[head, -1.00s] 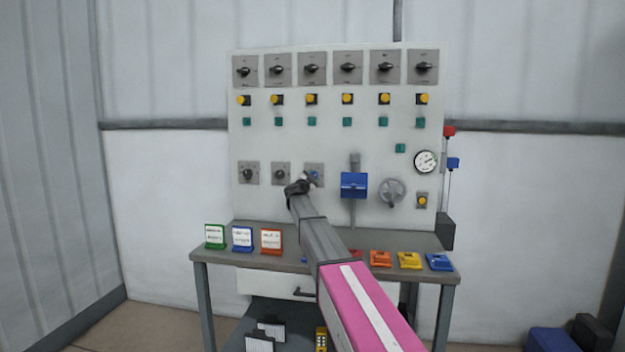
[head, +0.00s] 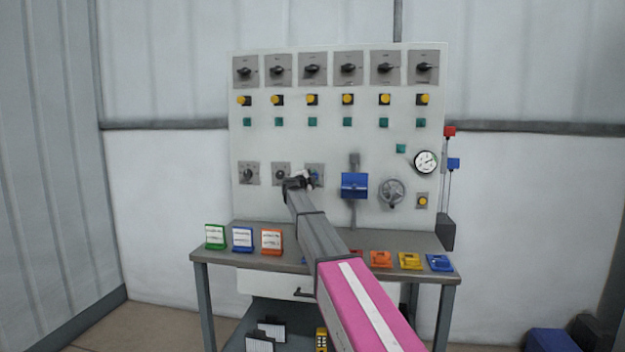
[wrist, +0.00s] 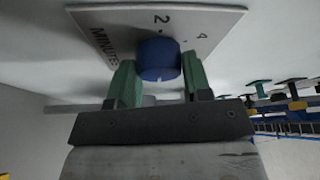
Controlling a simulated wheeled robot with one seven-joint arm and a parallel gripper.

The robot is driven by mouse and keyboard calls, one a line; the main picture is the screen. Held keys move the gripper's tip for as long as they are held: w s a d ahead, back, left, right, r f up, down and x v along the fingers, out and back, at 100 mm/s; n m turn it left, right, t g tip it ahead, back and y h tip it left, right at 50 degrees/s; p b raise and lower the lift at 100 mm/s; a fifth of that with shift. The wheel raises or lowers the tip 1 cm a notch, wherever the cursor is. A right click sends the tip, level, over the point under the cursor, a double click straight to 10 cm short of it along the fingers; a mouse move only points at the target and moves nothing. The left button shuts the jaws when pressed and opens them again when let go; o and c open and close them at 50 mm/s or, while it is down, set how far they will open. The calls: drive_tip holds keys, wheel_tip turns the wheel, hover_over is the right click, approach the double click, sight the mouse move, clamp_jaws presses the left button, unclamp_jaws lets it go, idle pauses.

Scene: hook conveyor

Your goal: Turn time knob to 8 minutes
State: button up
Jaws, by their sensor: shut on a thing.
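The time knob (wrist: 158,59) is a blue round knob on a grey plate (wrist: 110,22) with "MINUTES" and the numbers 2 and 4 showing in the wrist view. The rest of its scale is hidden or out of view, and I cannot tell which number it points to. My gripper (wrist: 158,78) is shut on the knob, one green finger on each side. In the head view the knob (head: 315,175) is mostly covered by my gripper (head: 306,180), which reaches the third plate of the panel's lower row.
The white panel (head: 330,145) also carries two black knobs at lower left, a blue box (head: 354,185), a grey handwheel (head: 391,193) and a gauge (head: 426,162). Below, the table (head: 215,258) holds three cards at left and several coloured blocks at right.

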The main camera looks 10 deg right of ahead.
drive_tip(key=o, duration=0.9)
drive_tip(key=v, duration=1)
drive_tip(key=shift+s+a+f, duration=0.1)
drive_tip(key=shift+s+a, duration=0.15)
drive_tip(key=shift+s, duration=0.1)
